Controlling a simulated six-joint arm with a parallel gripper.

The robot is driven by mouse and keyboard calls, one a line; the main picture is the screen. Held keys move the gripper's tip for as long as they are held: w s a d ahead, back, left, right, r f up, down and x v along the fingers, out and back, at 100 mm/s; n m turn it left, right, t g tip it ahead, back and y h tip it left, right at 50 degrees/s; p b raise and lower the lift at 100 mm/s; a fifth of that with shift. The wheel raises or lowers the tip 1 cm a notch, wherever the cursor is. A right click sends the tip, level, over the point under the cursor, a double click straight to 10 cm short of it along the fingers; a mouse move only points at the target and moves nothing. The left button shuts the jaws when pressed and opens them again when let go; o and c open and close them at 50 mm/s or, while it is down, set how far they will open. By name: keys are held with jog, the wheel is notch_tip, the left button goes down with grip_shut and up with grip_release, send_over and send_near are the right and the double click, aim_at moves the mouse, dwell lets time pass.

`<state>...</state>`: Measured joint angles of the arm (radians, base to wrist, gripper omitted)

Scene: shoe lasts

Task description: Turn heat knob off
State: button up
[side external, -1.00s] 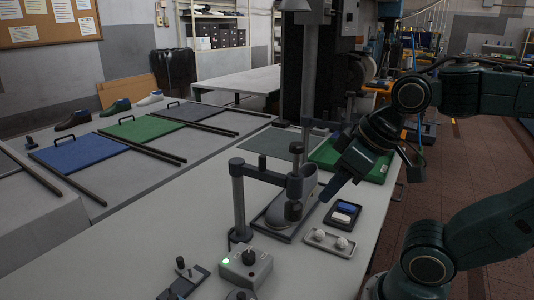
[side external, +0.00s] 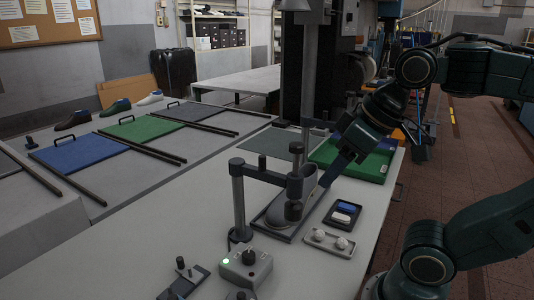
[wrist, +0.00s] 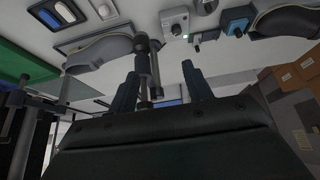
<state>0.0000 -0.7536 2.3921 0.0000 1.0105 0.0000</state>
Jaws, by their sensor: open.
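The heat knob (side external: 249,257) is a dark round knob on top of a pale control box (side external: 240,272) with a lit green lamp, at the table's near edge. In the wrist view the box (wrist: 174,13) is at the top, with the knob (wrist: 176,29) facing the camera and the green lamp beside it. My gripper (side external: 328,178) is well behind and to the right of the box, above the table by the grey shoe last. In the wrist view my gripper (wrist: 160,88) has its fingers spread with nothing held between them.
A clamp stand (side external: 238,205) and the grey shoe last (side external: 309,187) stand between my gripper and the box. A black tray (side external: 343,214) with blue and white pieces and a plate with two white knobs (side external: 329,242) lie to the right.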

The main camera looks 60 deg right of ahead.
jog(key=r, duration=0.2)
jog(key=m+g, duration=0.6)
jog(key=m, duration=0.3)
send_over(248, 254)
notch_tip(248, 254, down, 12)
jog(key=shift+f, duration=0.15)
notch_tip(248, 254, down, 14)
jog(key=shift+r, duration=0.2)
dwell(0.7)
